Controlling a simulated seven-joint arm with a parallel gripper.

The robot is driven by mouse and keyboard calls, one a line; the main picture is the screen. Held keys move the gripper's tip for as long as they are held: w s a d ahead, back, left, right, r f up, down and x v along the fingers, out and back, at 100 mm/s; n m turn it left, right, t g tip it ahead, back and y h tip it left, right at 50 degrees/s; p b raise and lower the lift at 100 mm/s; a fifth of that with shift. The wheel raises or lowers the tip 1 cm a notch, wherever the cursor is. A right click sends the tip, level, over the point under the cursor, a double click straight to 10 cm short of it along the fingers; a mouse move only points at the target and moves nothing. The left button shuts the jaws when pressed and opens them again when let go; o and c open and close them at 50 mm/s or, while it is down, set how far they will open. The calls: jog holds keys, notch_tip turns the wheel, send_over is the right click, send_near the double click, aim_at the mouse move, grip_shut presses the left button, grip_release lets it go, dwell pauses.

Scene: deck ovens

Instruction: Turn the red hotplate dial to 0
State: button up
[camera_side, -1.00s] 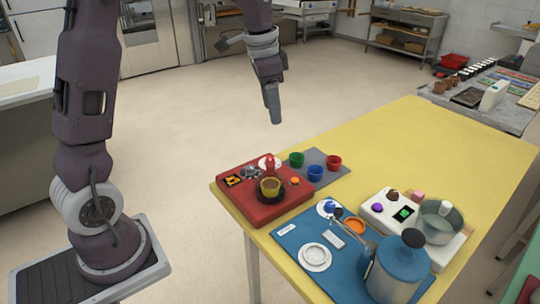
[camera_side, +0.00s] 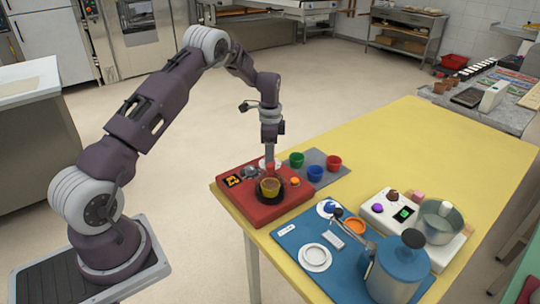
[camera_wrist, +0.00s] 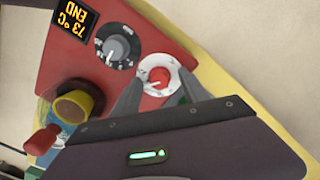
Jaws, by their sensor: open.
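The red hotplate (camera_side: 240,200) stands on the near left end of the yellow table. The red dial (camera_wrist: 155,78), on a white ring with marks too small to read, sits at the hotplate's edge. In the side view my gripper (camera_side: 269,158) points straight down over it. In the wrist view my gripper (camera_wrist: 158,76) is open, with one finger on each side of the red knob; I cannot tell whether they touch it. In the side view the gripper partly hides the dial. A grey dial (camera_wrist: 117,47) on a dark ring sits beside it.
A yellow cup (camera_side: 269,187) sits on the hotplate's dark plate, close to the dial. Green (camera_side: 296,160), blue (camera_side: 315,173) and red (camera_side: 333,162) cups stand on a grey mat.

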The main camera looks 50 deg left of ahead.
jog(key=shift+c, duration=0.2)
grip_shut()
jog(key=n, duration=0.5)
jog(key=shift+n, duration=0.4)
jog(key=n, duration=1)
jog(key=shift+n, duration=3)
